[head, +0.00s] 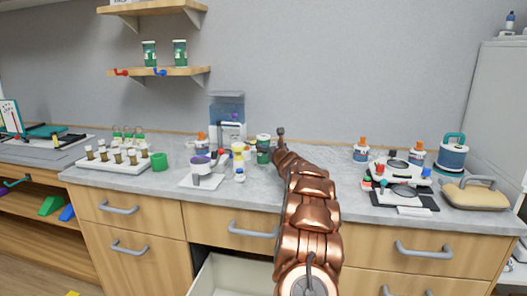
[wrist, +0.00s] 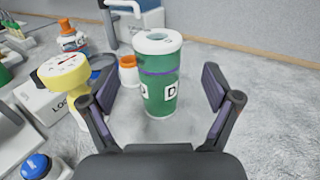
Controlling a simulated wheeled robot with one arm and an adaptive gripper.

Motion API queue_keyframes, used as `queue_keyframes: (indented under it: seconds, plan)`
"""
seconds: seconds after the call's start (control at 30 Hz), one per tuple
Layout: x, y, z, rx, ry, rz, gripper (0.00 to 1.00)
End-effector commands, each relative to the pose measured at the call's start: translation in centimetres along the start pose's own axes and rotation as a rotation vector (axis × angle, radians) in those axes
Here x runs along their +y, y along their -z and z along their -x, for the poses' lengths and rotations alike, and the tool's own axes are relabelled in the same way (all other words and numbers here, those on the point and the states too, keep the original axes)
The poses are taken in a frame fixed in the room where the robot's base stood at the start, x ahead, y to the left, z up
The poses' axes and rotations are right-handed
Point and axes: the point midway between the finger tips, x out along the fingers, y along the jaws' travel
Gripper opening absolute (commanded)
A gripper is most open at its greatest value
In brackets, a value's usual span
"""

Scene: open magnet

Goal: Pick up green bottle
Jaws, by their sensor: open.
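The green bottle (wrist: 157,75) stands upright on the grey counter in the wrist view, with a white top, a purple band and a label with the letter D. My gripper (wrist: 160,88) is open, with one finger on each side of the lower bottle and visible gaps between. In the head view the bottle (head: 263,150) stands just left of the end of my copper arm, where my gripper (head: 281,137) is small and its fingers are hard to make out.
Counter right of the bottle is clear. Two similar green containers (head: 149,53) (head: 180,53) stand on the wall shelf. A drawer (head: 232,275) below is open.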

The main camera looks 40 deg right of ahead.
Motion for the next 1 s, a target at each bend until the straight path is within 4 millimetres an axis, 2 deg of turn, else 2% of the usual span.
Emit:
queue_keyframes:
  seconds: [0.43,1.0]
  plan:
    - [0.1,-0.2,-1.6,-0.002,-0.002,0.001,0.89]
    - [0.1,-0.3,-5.4,-0.001,-0.003,0.002,0.89]
